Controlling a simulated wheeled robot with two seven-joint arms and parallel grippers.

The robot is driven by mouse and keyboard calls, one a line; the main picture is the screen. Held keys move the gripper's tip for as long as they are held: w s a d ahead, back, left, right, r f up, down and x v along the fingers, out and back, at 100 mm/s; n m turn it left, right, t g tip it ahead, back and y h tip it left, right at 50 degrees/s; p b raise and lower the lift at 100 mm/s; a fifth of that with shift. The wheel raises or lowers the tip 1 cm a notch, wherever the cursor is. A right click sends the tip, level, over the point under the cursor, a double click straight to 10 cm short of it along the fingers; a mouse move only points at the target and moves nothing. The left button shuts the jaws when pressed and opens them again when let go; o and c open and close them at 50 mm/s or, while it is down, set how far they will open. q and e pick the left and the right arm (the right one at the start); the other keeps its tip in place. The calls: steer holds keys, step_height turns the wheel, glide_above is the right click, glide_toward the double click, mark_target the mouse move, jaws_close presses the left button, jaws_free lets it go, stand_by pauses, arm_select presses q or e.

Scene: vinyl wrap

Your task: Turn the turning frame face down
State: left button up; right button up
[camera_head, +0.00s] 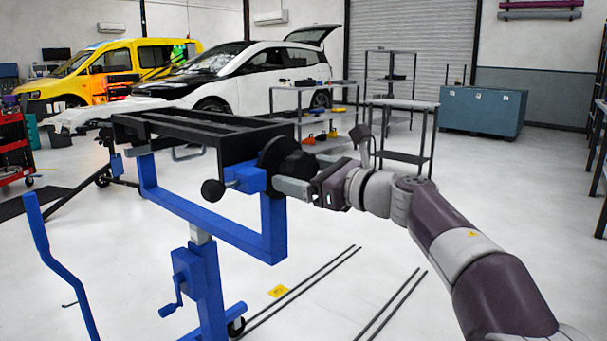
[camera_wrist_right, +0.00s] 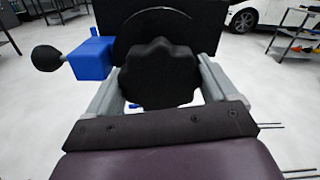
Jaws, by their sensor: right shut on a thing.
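The turning frame (camera_head: 195,128) is a black slatted rack held about level on a blue stand (camera_head: 203,225). A long white panel (camera_head: 95,112) shows behind its far left side. A black lobed knob (camera_wrist_right: 160,75) sits at the frame's near end, with a black disc behind it. My right gripper (camera_head: 285,178) reaches in from the right and is shut on this knob, one finger on each side of it in the wrist view (camera_wrist_right: 158,88). A ball-ended lever (camera_head: 213,190) sticks out from a blue block left of the knob. My left gripper is not in view.
A blue bent bar (camera_head: 55,255) rises at the front left. Dark rails (camera_head: 300,290) lie on the floor by a yellow marker (camera_head: 278,291). Grey shelves (camera_head: 404,130) stand behind my right arm. A white car (camera_head: 250,72) and a yellow van (camera_head: 105,68) are farther back.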

steer(key=o, duration=1.3)
steer(key=shift+r, duration=0.1)
steer(key=v, duration=1.2)
steer(key=shift+s+d+p, duration=0.25)
steer(key=shift+d+p, duration=0.05)
steer(key=shift+p, duration=0.1)
